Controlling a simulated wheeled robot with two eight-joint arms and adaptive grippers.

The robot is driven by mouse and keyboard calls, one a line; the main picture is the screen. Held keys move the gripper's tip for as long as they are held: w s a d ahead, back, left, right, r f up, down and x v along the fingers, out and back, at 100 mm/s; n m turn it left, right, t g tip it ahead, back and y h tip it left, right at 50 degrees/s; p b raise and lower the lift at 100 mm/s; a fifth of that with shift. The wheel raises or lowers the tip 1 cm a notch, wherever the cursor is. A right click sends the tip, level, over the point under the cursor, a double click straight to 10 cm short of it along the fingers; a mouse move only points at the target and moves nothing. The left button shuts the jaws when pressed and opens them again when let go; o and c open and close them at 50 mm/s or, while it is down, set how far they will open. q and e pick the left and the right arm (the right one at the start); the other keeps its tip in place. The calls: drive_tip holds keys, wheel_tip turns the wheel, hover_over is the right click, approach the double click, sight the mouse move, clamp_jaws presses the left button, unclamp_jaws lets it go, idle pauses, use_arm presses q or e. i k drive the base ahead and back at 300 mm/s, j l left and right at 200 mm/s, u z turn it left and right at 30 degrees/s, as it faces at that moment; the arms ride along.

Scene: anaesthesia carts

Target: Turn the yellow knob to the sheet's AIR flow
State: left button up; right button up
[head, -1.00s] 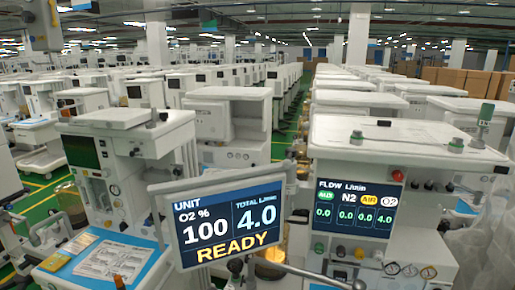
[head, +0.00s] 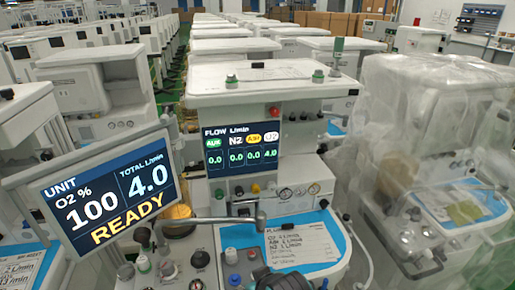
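The yellow knob (head: 255,188) sits in a row of small knobs under the flow display (head: 241,145) of the middle machine. The display reads 0.0 under the yellow AIR label and 4.0 under O2; the other two columns read 0.0. A white sheet (head: 300,245) with handwritten flow lines lies on the blue-edged worktop to the right; its figures are too small to read surely. The unit screen (head: 107,197) shows O2 100 %, total 4.0 L/min and READY. Neither gripper is clearly in view, and nothing is seen touching the knob.
A grey bar (head: 205,220) crosses below the knobs. Round gauges (head: 285,193) sit right of them. A plastic-covered machine (head: 435,130) stands at the right. Another sheet (head: 25,268) lies at the lower left. A dark object (head: 285,281) at the bottom edge is unclear.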

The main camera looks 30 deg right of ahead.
sight(255, 189)
drive_tip(key=k+l+z, duration=0.1)
drive_tip(key=l, duration=0.2)
drive_tip(key=k+l+z, duration=0.25)
drive_tip(key=l, duration=0.35)
drive_tip(key=k+l+z, duration=0.1)
drive_tip(key=l, duration=0.25)
drive_tip(key=k, duration=0.1)
